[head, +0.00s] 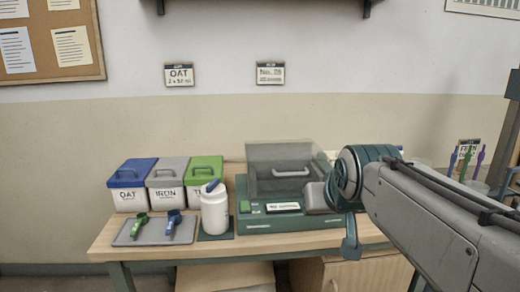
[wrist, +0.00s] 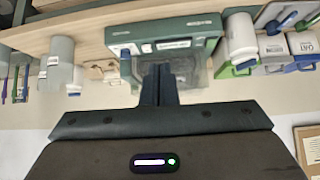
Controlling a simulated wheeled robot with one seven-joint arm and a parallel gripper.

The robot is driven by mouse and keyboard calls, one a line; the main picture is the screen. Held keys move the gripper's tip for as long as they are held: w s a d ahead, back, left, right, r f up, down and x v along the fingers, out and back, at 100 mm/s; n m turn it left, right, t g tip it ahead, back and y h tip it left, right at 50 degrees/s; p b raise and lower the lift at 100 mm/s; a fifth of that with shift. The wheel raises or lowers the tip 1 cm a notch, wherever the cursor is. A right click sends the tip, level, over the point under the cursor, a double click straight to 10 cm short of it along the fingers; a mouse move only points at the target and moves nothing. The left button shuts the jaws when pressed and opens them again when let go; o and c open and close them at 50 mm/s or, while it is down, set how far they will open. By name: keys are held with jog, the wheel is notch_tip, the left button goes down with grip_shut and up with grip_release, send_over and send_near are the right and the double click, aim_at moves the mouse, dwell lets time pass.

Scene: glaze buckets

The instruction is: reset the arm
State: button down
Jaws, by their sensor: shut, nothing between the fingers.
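My arm reaches in from the right in the head view and ends in front of the right side of a green bench machine (head: 290,222) with a clear raised cover (head: 285,153). My gripper (wrist: 158,70) is seen clearly in the wrist view, where the scene appears upside down. Its two dark fingers are together with nothing between them. They overlap the machine (wrist: 180,28) in that picture; I cannot tell the gap, but no contact shows. In the head view the fingertips cannot be made out clearly.
On the wooden bench (head: 135,240) stand blue (head: 130,178), grey (head: 167,178) and green (head: 205,175) lidded buckets. A white jar (head: 214,210) stands before them, beside a grey tray (head: 150,232) with a green scoop (head: 138,226) and a blue scoop (head: 173,222). Colored tools (head: 468,160) stand at right.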

jog(key=s+d+f+g+p, duration=0.2)
jog(key=s+g+p, duration=0.4)
jog(key=s+p, duration=0.6)
jog(key=shift+s+f+m, duration=0.4)
jog(key=shift+s+f, duration=0.3)
jog(key=shift+s, duration=0.65)
